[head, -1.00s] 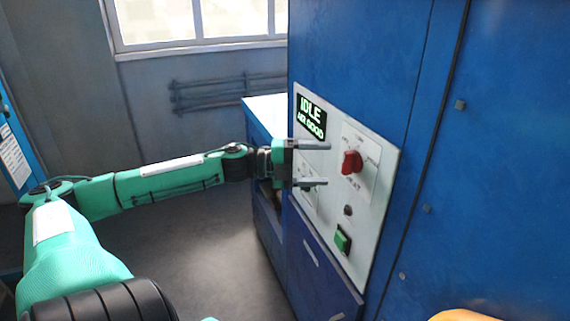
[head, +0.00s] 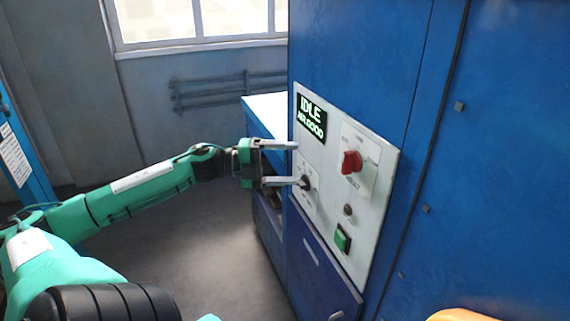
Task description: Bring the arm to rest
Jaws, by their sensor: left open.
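My left gripper (head: 297,164) is open and empty, with its two grey fingers one above the other. It points right at the white control panel (head: 327,240) on the blue machine. The upper fingertip is below the lit display (head: 311,118), which reads IDLE and AIR GOOD. The lower fingertip overlaps a black knob (head: 306,182) in the picture; I cannot tell whether they touch. My green left arm comes in from the left. My right gripper is not in view.
The tall blue machine (head: 500,180) fills the right side. A lower blue cabinet (head: 268,112) stands behind the gripper. Grey floor (head: 215,245) is open at the left.

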